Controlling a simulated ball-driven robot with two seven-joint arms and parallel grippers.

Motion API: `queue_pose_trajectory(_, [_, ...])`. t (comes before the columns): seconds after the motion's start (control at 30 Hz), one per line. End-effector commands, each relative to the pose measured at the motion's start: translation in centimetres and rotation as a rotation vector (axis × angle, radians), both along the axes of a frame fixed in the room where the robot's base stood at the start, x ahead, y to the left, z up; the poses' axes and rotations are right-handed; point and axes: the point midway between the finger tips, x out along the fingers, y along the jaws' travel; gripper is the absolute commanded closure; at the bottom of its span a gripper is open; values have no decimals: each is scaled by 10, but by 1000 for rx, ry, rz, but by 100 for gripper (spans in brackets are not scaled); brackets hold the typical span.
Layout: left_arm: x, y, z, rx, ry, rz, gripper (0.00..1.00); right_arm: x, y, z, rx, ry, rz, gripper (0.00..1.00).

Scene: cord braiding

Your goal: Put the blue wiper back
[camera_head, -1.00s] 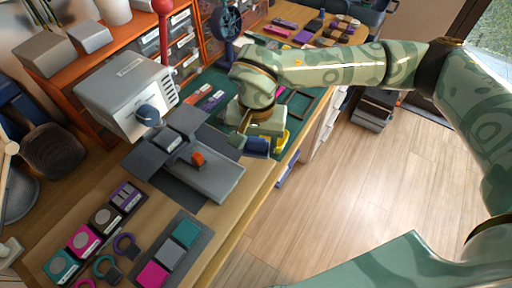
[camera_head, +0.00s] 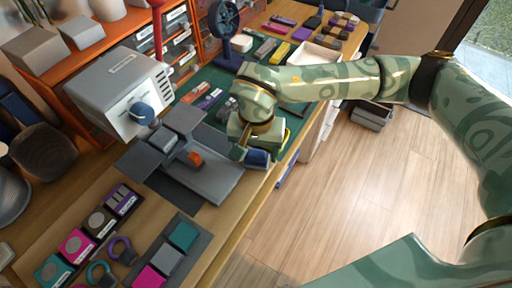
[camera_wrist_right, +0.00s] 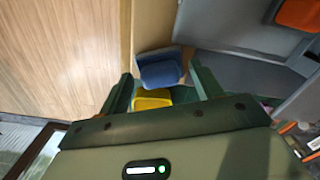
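The blue wiper (camera_head: 257,158), a small rounded blue block, shows at the work table's front edge, just below my right gripper and right of the grey tray. In the right wrist view the blue block (camera_wrist_right: 160,70) sits between the lines of the two spread fingers, seemingly beyond their tips, with clear gaps at both sides. My right gripper (camera_wrist_right: 163,90) is open; in the head view its fingers (camera_head: 243,150) are partly hidden by its own body. A yellow thing (camera_wrist_right: 152,98) lies close to the blue block. My left gripper is not in view.
A grey tray (camera_head: 215,185) with an orange block stands left of the gripper, before a light grey machine (camera_head: 120,90). A green mat (camera_head: 220,78) holds strips behind. A white open tray (camera_head: 317,52) stands farther back.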

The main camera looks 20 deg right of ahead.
Motion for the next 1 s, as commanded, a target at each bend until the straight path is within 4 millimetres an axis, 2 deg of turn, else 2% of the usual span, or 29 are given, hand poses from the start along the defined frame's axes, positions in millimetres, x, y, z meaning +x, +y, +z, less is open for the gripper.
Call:
queue_pose_trajectory(0.3, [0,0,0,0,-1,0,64,0,0,1,1,0,1,23])
queue_pose_trajectory(0.43, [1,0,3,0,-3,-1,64,0,0,13,1,-2,1,23])
queue_pose_trajectory(0.8, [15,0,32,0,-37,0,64,1,0,102,-1,-8,2,23])
queue_pose_trajectory(1.0, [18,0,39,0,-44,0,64,0,0,128,-1,-3,2,23])
